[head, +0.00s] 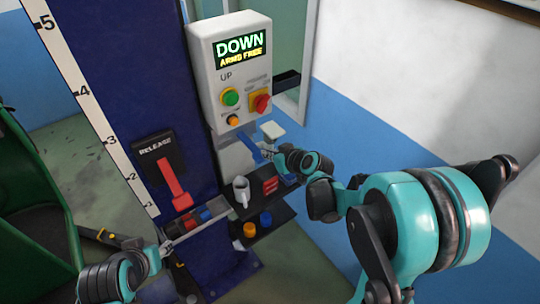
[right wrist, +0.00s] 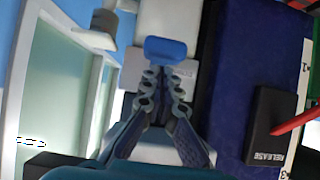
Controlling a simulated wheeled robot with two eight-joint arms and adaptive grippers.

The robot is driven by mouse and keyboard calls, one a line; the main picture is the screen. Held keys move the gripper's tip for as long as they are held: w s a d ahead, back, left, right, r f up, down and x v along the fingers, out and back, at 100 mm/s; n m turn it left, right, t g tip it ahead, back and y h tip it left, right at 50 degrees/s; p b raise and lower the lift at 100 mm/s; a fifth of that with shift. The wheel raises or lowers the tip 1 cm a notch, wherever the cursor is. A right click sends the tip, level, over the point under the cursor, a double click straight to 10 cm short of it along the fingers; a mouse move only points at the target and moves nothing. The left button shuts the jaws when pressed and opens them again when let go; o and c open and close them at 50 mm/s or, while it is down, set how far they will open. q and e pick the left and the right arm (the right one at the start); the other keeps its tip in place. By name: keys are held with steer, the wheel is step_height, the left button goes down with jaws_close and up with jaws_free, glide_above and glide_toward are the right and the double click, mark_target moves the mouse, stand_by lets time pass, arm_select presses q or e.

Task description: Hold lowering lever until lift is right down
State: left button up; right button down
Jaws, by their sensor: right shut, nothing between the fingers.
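A blue lever handle (head: 250,149), which looks like the lowering lever, sticks out below the grey control box (head: 204,62). The box display (head: 241,47) reads DOWN and ARMS FREE. My right gripper (head: 268,154) is at the blue handle, its fingers shut with nothing between them. In the right wrist view the shut fingertips (right wrist: 164,74) point at the blue handle (right wrist: 166,50), very close to it; I cannot tell whether they touch. My left gripper (head: 166,246) is low at the left, small and partly hidden; its opening is unclear.
A red release lever (head: 174,186) hangs on a black plate on the dark blue column (head: 135,80), beside a numbered scale (head: 78,84). A green body (head: 25,190) stands at the left.

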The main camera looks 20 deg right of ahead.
steer(key=p+v, duration=0.1)
steer(key=v, duration=0.8)
steer(key=shift+f, duration=0.15)
steer(key=shift+s, duration=0.1)
steer(key=s+a+f+m+g+h+b, duration=0.1)
steer(key=s+f+m+g+h+b, duration=0.1)
steer(key=s+f+b, duration=0.3)
steer(key=s+a+f+m+g+h+b, duration=0.1)
steer(key=s+f+b, duration=0.4)
steer(key=s, duration=0.8)
steer(key=shift+a+f+m+g+h, duration=0.25)
steer(key=shift+f+m+g+h, duration=0.1)
steer(key=shift+m+g+h, duration=0.15)
